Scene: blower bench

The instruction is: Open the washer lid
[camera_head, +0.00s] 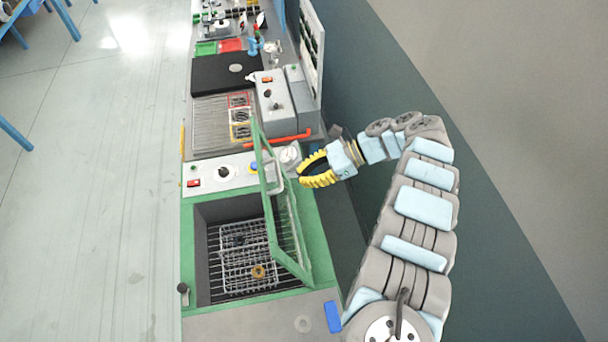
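The washer (188,245) is a green-framed box with a dark basin at the lower middle of the view. Its lid (262,185), a green frame with a clear pane, stands raised and steeply tilted along the basin's right side. The basin is uncovered and holds a wire basket (247,262) with small parts, one of them a brownish ring (258,271). My gripper (300,176) has yellow ribbed fingers with a gap between them and nothing visible in it. It is just right of the lid's upper part; I cannot tell whether it touches the lid.
A grey panel with a round knob (222,173) and a red switch lies behind the basin. A red bar (278,138) and a grey box (275,100) stand farther back. A blue block (332,316) lies front right. The floor left of the bench is clear.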

